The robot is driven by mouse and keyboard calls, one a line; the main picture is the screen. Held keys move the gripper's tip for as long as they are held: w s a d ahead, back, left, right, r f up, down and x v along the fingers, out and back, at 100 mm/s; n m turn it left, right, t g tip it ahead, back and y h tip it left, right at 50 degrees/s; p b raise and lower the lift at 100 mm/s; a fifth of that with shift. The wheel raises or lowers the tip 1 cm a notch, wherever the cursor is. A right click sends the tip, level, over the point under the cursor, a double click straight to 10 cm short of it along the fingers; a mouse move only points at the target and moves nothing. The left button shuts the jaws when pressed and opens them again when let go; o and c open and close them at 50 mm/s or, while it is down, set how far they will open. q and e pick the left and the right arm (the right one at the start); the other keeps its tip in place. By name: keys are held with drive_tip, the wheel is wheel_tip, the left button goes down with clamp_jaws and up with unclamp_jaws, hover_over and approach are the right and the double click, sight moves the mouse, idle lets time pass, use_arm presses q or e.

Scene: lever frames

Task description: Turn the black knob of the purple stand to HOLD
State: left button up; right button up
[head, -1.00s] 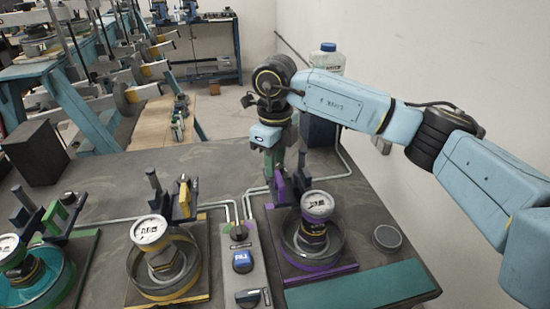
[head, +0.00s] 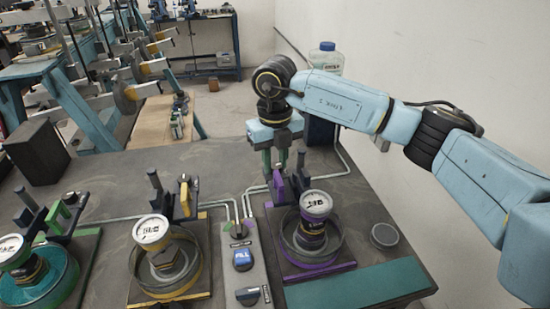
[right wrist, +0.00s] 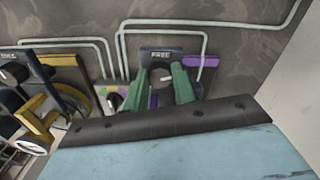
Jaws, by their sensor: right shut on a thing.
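The purple stand (head: 312,262) is at the right of the bench, with a round dish and a white-topped gauge on it. Its black knob (right wrist: 163,77) shows in the right wrist view, with a small white pointer mark. A dark label plate reading FREE (right wrist: 160,54) sits just behind the knob. My right gripper (right wrist: 162,80) has its green fingers on either side of the knob and is shut on it. In the head view my right gripper (head: 278,172) points down behind the purple lever, and the knob is hidden there. My left gripper is not in view.
A yellow stand (head: 170,297) and a teal stand (head: 70,290) are to the left. A grey panel (head: 262,278) with a blue FILL display (head: 243,260) lies between the yellow and purple stands. Grey pipes run behind. A loose round cap (head: 384,236) lies at right.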

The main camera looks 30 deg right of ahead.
sight(275, 164)
idle(0.3)
drive_tip(key=o, duration=0.7)
wheel_tip(275, 164, up, 14)
drive_tip(key=shift+f, duration=0.25)
